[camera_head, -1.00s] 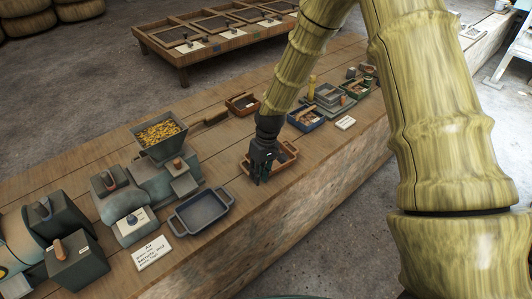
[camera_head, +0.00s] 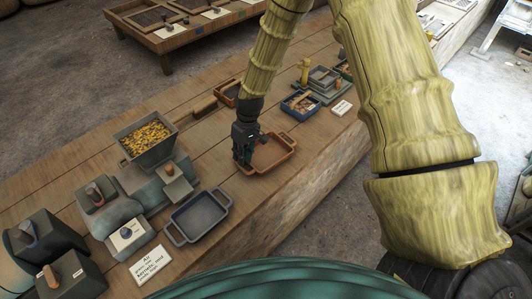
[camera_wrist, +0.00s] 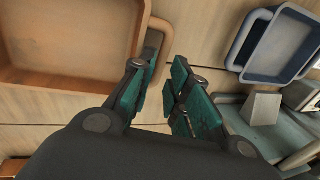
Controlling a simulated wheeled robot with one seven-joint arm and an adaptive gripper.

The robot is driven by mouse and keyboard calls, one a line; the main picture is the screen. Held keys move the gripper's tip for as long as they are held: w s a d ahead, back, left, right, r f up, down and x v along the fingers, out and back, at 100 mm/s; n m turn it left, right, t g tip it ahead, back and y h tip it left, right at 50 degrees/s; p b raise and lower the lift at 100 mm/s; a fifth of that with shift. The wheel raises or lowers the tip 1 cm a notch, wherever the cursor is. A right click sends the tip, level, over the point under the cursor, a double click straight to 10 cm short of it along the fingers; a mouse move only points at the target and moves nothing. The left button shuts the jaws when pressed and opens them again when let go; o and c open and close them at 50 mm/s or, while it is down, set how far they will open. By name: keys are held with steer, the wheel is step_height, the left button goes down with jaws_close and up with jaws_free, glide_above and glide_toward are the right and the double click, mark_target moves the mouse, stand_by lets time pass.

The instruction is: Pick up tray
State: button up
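An empty orange-brown tray (camera_head: 282,148) with end handles lies on the wooden bench. In the wrist view, the tray (camera_wrist: 70,86) fills the upper left, with its looped handle (camera_wrist: 157,45) beside the fingers. My gripper (camera_head: 241,160) points down at the tray's left end. In the wrist view, my gripper (camera_wrist: 156,82) has its green-padded fingers apart, with the handle in line with the gap. I cannot tell whether they touch it. An empty blue-grey tray (camera_head: 197,217) lies to the left; it also shows in the wrist view (camera_wrist: 283,43).
A hopper of yellow pieces (camera_head: 147,138) tops a grey machine left of the gripper. A printed card (camera_head: 150,266) lies at the bench's front edge. A blue bin (camera_head: 300,104) and another small brown tray (camera_head: 228,92) stand beyond.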

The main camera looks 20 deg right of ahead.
steer(key=shift+s+a+f, duration=0.1)
steer(key=shift+s+f, duration=0.15)
steer(key=shift+f, duration=0.25)
steer(key=shift+a+f+p, duration=0.25)
steer(key=shift+f+p, duration=0.45)
steer(key=shift+f, duration=0.5)
steer(key=shift+a+f+p, duration=0.25)
steer(key=shift+f+p, duration=0.45)
steer(key=shift+f, duration=0.5)
jaws_close()
